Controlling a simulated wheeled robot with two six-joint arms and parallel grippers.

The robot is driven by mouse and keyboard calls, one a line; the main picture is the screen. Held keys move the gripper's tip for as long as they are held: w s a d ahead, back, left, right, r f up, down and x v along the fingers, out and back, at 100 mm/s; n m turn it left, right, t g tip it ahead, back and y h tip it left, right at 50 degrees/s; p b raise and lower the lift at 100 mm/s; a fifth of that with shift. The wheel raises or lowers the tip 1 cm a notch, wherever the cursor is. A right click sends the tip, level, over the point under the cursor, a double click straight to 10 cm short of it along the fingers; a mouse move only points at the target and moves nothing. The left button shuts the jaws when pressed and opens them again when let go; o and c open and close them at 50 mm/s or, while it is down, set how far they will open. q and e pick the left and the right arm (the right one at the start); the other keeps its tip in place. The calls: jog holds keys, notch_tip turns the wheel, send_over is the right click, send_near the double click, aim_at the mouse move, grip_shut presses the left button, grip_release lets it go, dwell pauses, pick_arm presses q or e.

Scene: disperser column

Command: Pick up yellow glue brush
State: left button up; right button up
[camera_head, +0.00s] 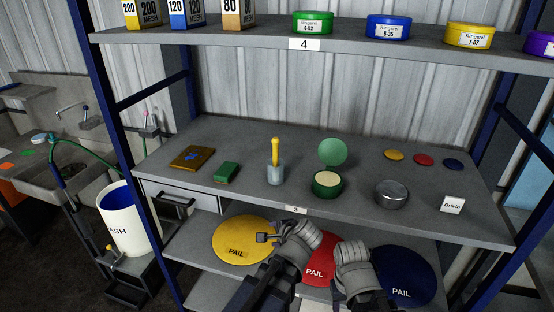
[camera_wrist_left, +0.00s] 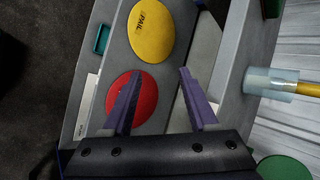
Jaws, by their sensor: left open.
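The yellow glue brush (camera_head: 275,150) stands upright in a clear bluish cup (camera_head: 275,175) on the middle shelf, its handle sticking out of the top. In the left wrist view the cup (camera_wrist_left: 270,83) and yellow handle (camera_wrist_left: 308,89) lie sideways at the right edge. My left gripper (camera_head: 266,238) is in front of and below the middle shelf's front edge, over the yellow pail lid. In the wrist view its jaws (camera_wrist_left: 160,72) are apart with nothing held. My right gripper (camera_head: 352,258) is further right, near the red and blue lids; its fingers are not clearly seen.
The middle shelf (camera_head: 240,198) also holds a green block (camera_head: 227,172), an open green tin (camera_head: 327,184), a metal tin (camera_head: 391,194) and a white label block (camera_head: 453,204). Pail lids, yellow (camera_head: 232,232) and red (camera_head: 318,272), lie on the shelf below. An upper shelf (camera_head: 260,38) hangs above.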

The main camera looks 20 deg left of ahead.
pick_arm(q)
jog(key=w+a+r+m+t+y+p, duration=0.2)
jog(key=w+a+r+m+t, duration=0.2)
jog(key=w+r+m, duration=0.45)
jog(key=m+t+h+p, duration=0.25)
jog(key=m+t, duration=0.35)
jog(key=m, duration=0.6)
send_near(276, 142)
jog(key=w, duration=0.3)
jog(key=shift+w+a+r+n+y, duration=0.15)
jog(key=shift+w+a+y, duration=0.1)
jog(key=shift+w+a, duration=0.3)
jog(key=shift+w+a+r+n+y, duration=0.1)
jog(key=shift+w+a+y, duration=0.2)
jog(key=shift+w, duration=0.5)
jog(key=shift+w+a+f, duration=0.15)
jog(key=shift+w+f, duration=0.05)
jog(key=shift+w, duration=0.25)
jog(key=x, duration=0.4)
jog(key=shift+w+f, duration=0.15)
jog(key=shift+f, duration=0.1)
jog(key=shift+c, duration=0.4)
grip_shut()
